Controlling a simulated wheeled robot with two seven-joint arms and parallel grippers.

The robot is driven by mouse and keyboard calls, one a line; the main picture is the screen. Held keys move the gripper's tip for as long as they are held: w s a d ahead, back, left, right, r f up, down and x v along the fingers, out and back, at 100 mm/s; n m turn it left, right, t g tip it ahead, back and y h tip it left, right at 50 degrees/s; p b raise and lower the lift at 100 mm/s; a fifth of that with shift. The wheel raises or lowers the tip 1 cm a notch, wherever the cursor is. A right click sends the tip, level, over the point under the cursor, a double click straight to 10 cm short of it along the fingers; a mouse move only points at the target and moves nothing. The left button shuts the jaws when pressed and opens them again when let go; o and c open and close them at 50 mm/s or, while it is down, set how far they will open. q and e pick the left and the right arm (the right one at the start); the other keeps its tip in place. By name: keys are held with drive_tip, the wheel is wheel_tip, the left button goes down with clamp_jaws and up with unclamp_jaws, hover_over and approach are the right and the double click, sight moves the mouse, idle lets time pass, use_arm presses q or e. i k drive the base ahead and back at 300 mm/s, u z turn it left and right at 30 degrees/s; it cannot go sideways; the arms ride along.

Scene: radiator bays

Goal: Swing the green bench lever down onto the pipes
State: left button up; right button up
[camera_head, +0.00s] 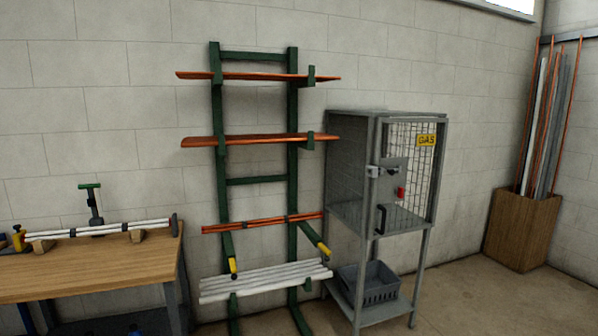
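The wooden bench (100,265) stands at the left. The green bench lever (90,187) is a short green crossbar on top of a dark upright post at the back of the bench. It stands upright, above and behind the white pipes (110,229). The pipes lie along the bench top on wooden blocks (137,236), with dark bands around them. Whether the lever's post touches the pipes cannot be told. Neither of my grippers is in view.
A green rack (219,190) beside the bench holds copper and pale pipes; two of its arms with yellow ends (325,250) jut forward. A grey mesh gas cage (385,175) stands to its right. A wooden bin (522,229) of long pipes fills the corner. Floor at lower right is clear.

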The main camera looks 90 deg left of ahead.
sight(92, 203)
drive_tip(key=u, duration=4.25)
drive_tip(key=i, duration=1.65)
